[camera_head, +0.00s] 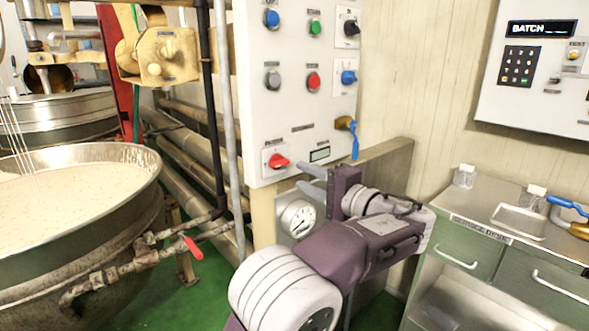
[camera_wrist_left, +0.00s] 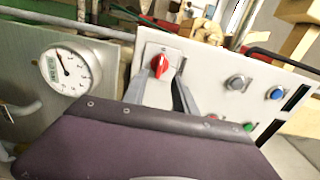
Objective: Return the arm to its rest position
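My left arm, purple and white, reaches up from the bottom middle of the head view. Its left gripper (camera_head: 300,175) is open and empty, with a gap between its two grey fingers. The fingertips are just right of the red rotary knob (camera_head: 279,161) at the lower left of the white control panel (camera_head: 293,110), and look apart from it. In the left wrist view the gripper (camera_wrist_left: 158,82) also stands open, and the red knob (camera_wrist_left: 161,64) shows beyond and between the fingers. My right gripper is not in view.
A round gauge (camera_head: 298,219) is below the panel, close to my wrist. A large kettle (camera_head: 75,228) of pale mix stands at left, with a red-handled valve (camera_head: 193,248). A green desk (camera_head: 500,260) is at right. Green floor (camera_head: 160,300) shows between.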

